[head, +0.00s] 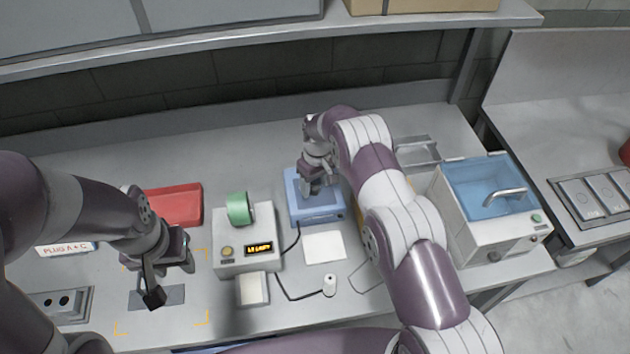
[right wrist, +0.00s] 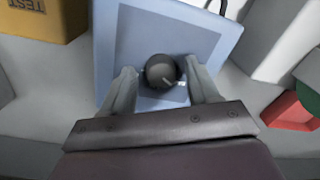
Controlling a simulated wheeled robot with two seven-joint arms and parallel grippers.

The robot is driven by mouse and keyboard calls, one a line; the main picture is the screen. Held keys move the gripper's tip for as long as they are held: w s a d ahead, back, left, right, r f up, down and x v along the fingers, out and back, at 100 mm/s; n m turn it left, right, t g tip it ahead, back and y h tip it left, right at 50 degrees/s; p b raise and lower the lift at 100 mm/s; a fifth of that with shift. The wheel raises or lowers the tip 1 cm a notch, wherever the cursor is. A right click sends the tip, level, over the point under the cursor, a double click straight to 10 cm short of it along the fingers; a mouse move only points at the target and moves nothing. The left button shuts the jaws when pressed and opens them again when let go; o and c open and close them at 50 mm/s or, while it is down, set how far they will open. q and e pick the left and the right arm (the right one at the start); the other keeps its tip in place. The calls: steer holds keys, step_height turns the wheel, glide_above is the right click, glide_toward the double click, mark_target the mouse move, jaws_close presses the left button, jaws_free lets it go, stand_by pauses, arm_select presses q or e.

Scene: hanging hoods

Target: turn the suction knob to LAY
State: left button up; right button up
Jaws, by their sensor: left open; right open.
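A dark round knob (right wrist: 160,68) sits on top of a light blue box (right wrist: 118,40). Its pale pointer mark points to the lower right in the right wrist view. No LAY label is readable. In the head view the blue box (head: 325,217) stands mid-table, and my right gripper hides the knob. My right gripper (head: 313,188) is open over the box; in the right wrist view its fingers (right wrist: 163,84) stand on either side of the knob, and contact cannot be told.
A white unit with a lit display (head: 258,249) and green roll (head: 239,208) stands left of the box. A red tray (head: 172,204) lies further left. A blue-topped tank (head: 490,190) stands at the right.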

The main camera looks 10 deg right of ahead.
steer(key=shift+a+f, duration=0.1)
steer(key=shift+w, duration=0.1)
steer(key=c, duration=1)
